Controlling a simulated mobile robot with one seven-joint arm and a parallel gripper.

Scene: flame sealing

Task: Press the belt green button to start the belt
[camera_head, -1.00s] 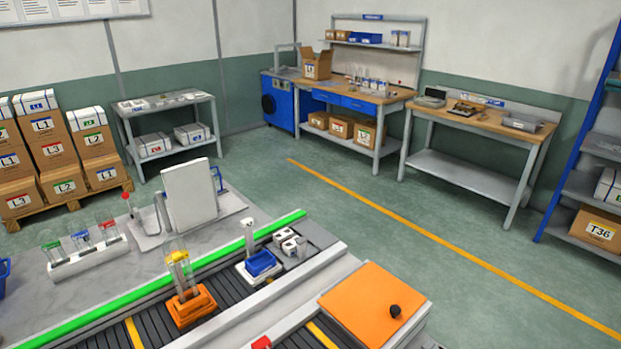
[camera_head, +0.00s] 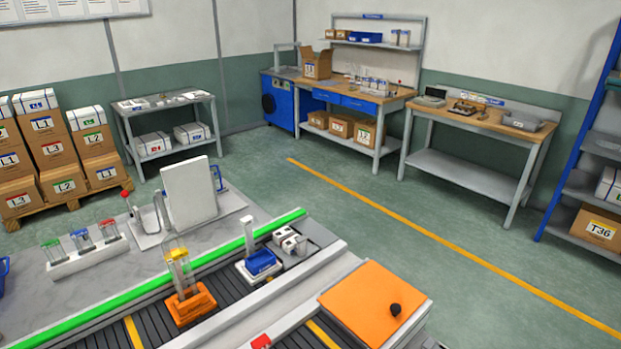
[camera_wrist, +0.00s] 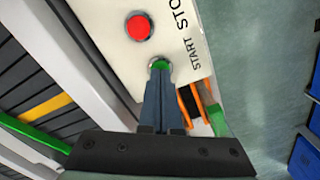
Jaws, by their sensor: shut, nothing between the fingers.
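The green button (camera_wrist: 160,63) sits beside the START lettering on a pale control panel (camera_wrist: 186,38) in the wrist view. A red button (camera_wrist: 138,27) is further up the same panel, near the STOP lettering. My gripper (camera_wrist: 159,72) is shut and empty, with its dark fingertips right at the green button and covering part of it. I cannot tell whether they touch or press it. The belt (camera_head: 219,288) runs diagonally through the head view. My gripper and the green button do not show in the head view.
An orange holder with clear tubes (camera_head: 190,303) and a blue holder (camera_head: 260,262) stand on the belt. An orange-topped box with a black knob (camera_head: 372,303) stands beside it. A tube rack (camera_head: 86,254) is on the grey bench. Open floor lies to the right.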

